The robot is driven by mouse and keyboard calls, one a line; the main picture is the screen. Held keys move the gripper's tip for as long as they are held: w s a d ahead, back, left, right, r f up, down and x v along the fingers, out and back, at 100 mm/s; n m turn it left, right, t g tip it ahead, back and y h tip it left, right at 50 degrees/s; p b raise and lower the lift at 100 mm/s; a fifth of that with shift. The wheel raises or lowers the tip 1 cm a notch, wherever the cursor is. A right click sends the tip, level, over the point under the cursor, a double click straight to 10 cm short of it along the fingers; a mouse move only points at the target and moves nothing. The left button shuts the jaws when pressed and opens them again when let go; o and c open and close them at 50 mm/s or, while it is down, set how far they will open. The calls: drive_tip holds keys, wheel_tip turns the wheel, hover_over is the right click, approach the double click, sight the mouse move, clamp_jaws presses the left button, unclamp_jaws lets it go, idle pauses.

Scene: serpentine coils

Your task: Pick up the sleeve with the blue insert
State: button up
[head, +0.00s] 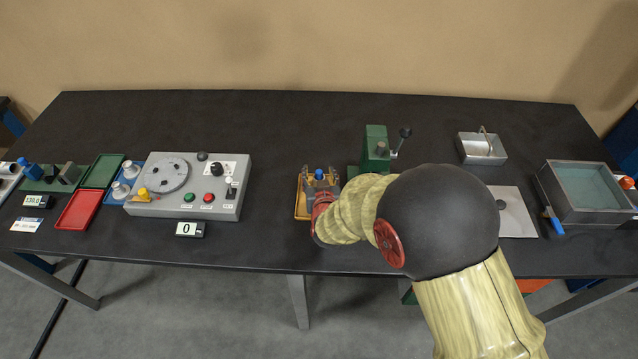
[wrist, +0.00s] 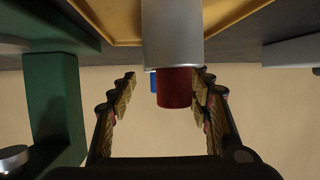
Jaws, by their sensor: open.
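A silver sleeve (wrist: 172,32) with a red insert (wrist: 174,88) fills the middle of the wrist view, close to the camera. A blue piece (wrist: 153,83) shows behind it, mostly hidden, so I cannot tell what holds it. In the head view a blue top (head: 319,174) shows at the yellow tray (head: 299,207); the red insert cannot be made out there. My gripper (wrist: 164,78) is open, with a finger on each side of the red insert in the picture; contact is not visible. My arm hides much of the tray in the head view.
A green press (head: 375,148) with a lever stands close behind the tray. A grey control box (head: 222,200) with a dial is left. Silver pieces in a blue tray (head: 119,199) and red (head: 79,211) and green trays lie further left. A basin (head: 585,190) stands right.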

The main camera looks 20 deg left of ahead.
drive_tip(key=shift+w+a, duration=0.1)
drive_tip(key=shift+w, duration=0.2)
drive_tip(key=shift+c, duration=0.7)
drive_tip(key=c, duration=1.1)
clamp_jaws()
